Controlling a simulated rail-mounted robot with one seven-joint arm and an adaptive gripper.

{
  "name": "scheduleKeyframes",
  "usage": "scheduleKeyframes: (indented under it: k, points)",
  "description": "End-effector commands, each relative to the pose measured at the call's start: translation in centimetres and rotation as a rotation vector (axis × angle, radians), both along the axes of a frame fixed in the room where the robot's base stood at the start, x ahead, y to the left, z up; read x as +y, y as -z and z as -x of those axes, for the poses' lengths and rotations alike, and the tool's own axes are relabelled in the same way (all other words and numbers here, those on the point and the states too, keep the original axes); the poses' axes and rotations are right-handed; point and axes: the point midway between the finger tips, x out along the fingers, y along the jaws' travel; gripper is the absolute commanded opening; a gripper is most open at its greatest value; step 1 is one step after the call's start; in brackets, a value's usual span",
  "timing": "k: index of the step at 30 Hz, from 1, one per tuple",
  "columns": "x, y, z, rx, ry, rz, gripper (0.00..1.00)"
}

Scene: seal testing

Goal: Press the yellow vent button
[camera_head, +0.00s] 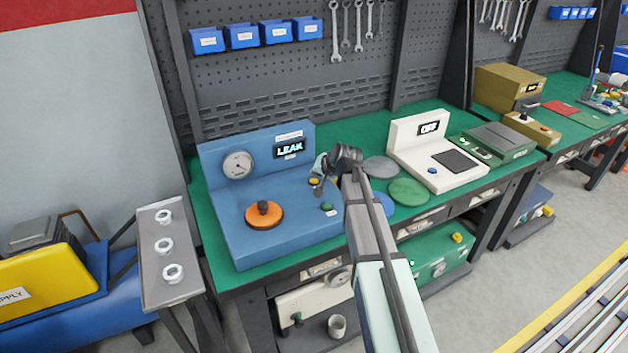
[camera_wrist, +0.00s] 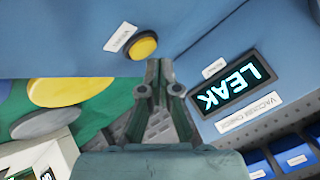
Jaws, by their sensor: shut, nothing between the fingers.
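The yellow vent button (camera_head: 314,181) is a small round button on the blue seal tester (camera_head: 229,227). In the wrist view the yellow button (camera_wrist: 143,46) lies just beyond and slightly left of my fingertips, beside a white label. My gripper (camera_head: 318,189) is over the right part of the blue tester, close to the button. In the wrist view my gripper (camera_wrist: 160,66) has its fingers together with nothing between them. A gap to the button seems to show, but I cannot tell its depth. The display (camera_head: 289,148) reads LEAK.
An orange disc with a dark knob (camera_head: 263,214) stands on the tester's left part. A green button (camera_head: 326,207) is near my gripper. Round green (camera_head: 408,191) and grey (camera_head: 381,167) discs lie to the right, before a white scale (camera_head: 440,165).

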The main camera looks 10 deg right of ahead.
Motion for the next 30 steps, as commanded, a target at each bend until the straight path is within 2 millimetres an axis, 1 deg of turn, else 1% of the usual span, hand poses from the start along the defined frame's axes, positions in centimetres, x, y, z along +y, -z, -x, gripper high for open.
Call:
scheduleKeyframes:
  k: [1, 10, 14, 17, 30]
  points:
    - [0.0, -0.2, 0.0, 0.000, 0.000, 0.000, 0.00]
    - [0.0, -0.2, 0.0, 0.000, 0.000, 0.000, 0.00]
    - [0.0, -0.5, 0.0, 0.000, 0.000, 0.000, 0.00]
    - [0.0, -1.2, 0.0, 0.000, 0.000, 0.000, 0.00]
    - [0.0, -5.0, 0.0, 0.000, -0.001, 0.001, 0.00]
